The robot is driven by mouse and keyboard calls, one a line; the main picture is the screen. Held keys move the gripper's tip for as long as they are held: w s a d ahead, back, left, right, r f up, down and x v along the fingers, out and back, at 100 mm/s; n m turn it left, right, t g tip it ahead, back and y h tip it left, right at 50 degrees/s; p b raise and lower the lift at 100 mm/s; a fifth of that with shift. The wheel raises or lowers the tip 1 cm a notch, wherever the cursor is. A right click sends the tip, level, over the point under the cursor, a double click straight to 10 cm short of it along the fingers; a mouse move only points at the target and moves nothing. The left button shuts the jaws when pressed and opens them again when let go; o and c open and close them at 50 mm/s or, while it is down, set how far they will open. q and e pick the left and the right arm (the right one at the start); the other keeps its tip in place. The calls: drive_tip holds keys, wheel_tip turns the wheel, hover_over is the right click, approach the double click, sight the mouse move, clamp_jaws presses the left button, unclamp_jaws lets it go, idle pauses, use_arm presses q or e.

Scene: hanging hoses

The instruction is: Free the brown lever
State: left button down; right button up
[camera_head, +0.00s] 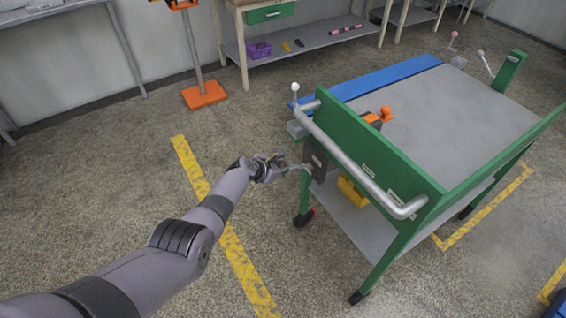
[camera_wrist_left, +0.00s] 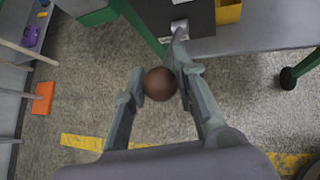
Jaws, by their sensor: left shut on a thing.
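The brown lever has a round brown knob, which shows in the left wrist view (camera_wrist_left: 160,84). Its metal rod (camera_head: 298,167) runs to a dark box (camera_head: 317,160) at the near end of the green cart. In the left wrist view the rod meets a pale fitting on the dark box (camera_wrist_left: 168,14). My left gripper (camera_head: 277,167) is at the knob end of the lever, shut on the knob with one finger on each side. In the head view the fingers mostly hide the knob. My right gripper is in neither view.
The green cart (camera_head: 385,150) has a grey top and a silver push handle (camera_head: 350,160) close above the dark box. A white-knobbed lever (camera_head: 295,88) and an orange-knobbed lever (camera_head: 386,113) stand nearby. A yellow thing (camera_head: 352,191) sits below.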

use_arm(q)
drive_tip(key=shift+w+a+r, duration=0.1)
drive_tip(key=shift+w+r, duration=0.1)
drive_tip(key=shift+r, duration=0.05)
drive_tip(key=c, duration=1.6)
unclamp_jaws()
drive_tip(key=o, duration=0.3)
drive_tip(key=shift+s+f, duration=0.1)
drive_tip(key=shift+f, duration=0.05)
drive_tip(key=shift+s, duration=0.15)
drive_tip(key=v, duration=1.1)
drive_tip(key=shift+s+a+r, duration=0.1)
drive_tip(key=shift+s+r, duration=0.05)
drive_tip(key=shift+r, duration=0.25)
